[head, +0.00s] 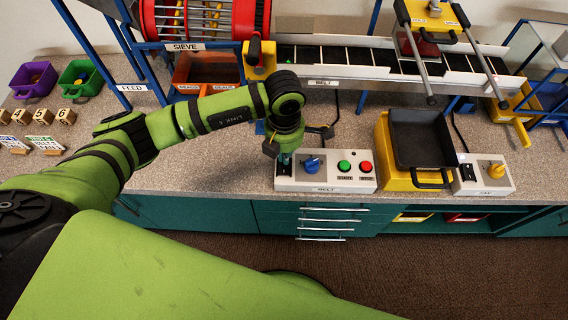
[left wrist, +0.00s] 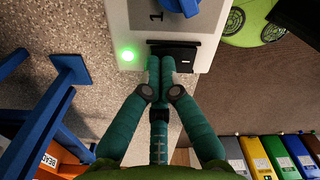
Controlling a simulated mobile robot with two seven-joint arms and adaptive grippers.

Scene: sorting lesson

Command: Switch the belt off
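The belt control box (head: 325,184), white and labelled BELT, stands on the counter near its front edge. It carries a blue knob (head: 312,164), a green START button (head: 344,167) and a red STOP button (head: 366,168). My left gripper (head: 284,158) points down at the box's left end and hides that part in the head view. In the left wrist view its fingers (left wrist: 160,66) are together and empty, at the edge of a black switch (left wrist: 175,52); I cannot tell whether they touch it. A green lamp (left wrist: 127,53) glows beside the switch. My right gripper is not in view.
The belt (head: 340,56) runs behind the box. A yellow bin with a dark tray (head: 423,140) stands close right of the box, then a second control box (head: 484,180) with a yellow knob. The sieve (head: 205,20) and an orange bin are at the back.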

